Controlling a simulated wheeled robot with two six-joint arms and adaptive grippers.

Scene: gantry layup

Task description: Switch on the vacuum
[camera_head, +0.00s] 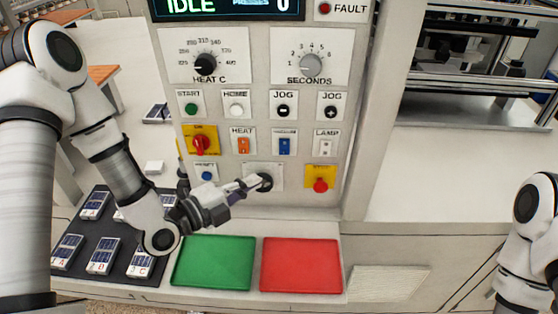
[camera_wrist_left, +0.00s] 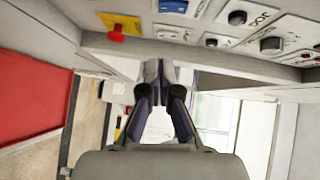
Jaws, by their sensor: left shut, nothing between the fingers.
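The vacuum switch (camera_head: 285,145) is a blue rocker on a white plate in the lower middle of the control panel. Its label is small and blurred, and I cannot tell its position. A blue rocker (camera_wrist_left: 173,6) also shows at the top edge of the left wrist view. My left gripper (camera_head: 259,183) is shut and empty, in front of the panel, below and slightly left of the vacuum switch. It overlaps a dark round fitting on a plate; I cannot tell whether they touch. Its fingers (camera_wrist_left: 160,72) show close together in the wrist view. My right gripper is out of view.
An orange heat rocker (camera_head: 243,146) and a lamp rocker (camera_head: 326,147) flank the vacuum switch. A red stop button (camera_head: 320,185) on yellow is below right. A green tray (camera_head: 213,262) and a red tray (camera_head: 301,265) lie below. The display (camera_head: 225,8) reads IDLE.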

